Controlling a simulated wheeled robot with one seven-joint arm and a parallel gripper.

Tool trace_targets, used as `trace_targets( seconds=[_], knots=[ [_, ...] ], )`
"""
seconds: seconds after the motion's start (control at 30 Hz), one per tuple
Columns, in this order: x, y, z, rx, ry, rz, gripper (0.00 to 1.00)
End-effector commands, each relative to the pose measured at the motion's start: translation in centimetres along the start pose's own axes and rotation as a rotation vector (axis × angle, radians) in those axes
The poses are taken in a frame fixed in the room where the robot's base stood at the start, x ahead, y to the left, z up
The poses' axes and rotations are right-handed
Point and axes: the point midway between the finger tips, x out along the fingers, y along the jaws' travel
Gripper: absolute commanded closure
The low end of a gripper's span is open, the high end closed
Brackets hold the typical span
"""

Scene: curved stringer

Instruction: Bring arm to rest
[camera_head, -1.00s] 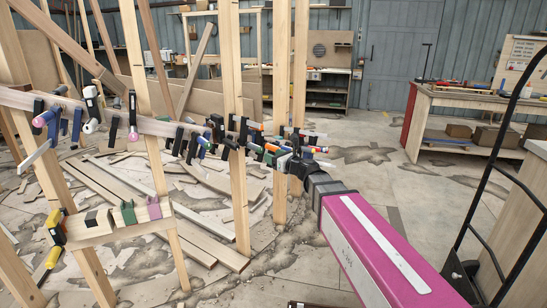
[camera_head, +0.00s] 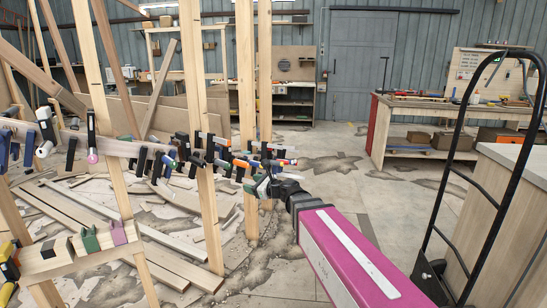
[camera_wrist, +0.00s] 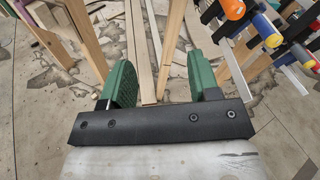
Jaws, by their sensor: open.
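My arm, with a magenta link, reaches from the lower right toward the wooden frame in the head view. My gripper (camera_head: 268,185) is at its end, close to the clamps on the frame's horizontal board. In the wrist view my gripper (camera_wrist: 160,85) shows two green fingers set wide apart with nothing between them. Beyond the fingers are floor and loose planks.
Several clamps (camera_head: 167,158) hang on the curved board (camera_head: 120,147) between upright posts. A lower board (camera_head: 75,250) holds small green and pink clamps. A black hand truck (camera_head: 484,120) and a counter (camera_head: 515,152) stand at right. A workbench (camera_head: 440,107) stands behind, with open floor before it.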

Motion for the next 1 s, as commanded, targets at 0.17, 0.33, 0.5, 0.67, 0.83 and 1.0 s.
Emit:
trace_targets(
  seconds=[0.17, 0.33, 0.5, 0.67, 0.83, 1.0],
  knots=[
    [-3.7, 1.2, -6.4, -0.4, 0.181, 0.146, 0.44],
    [-8.5, 2.4, -13.2, -0.783, 0.352, 0.374, 0.44],
    [-14.9, 3.2, -19.7, -1.109, 0.488, 0.685, 0.44],
    [-21.7, 3.8, -24.8, -1.339, 0.563, 1.032, 0.44],
    [-27.7, 4.0, -28.0, -1.465, 0.575, 1.35, 0.44],
    [-30.6, 3.9, -29.1, -1.506, 0.566, 1.508, 0.44]
  ],
)
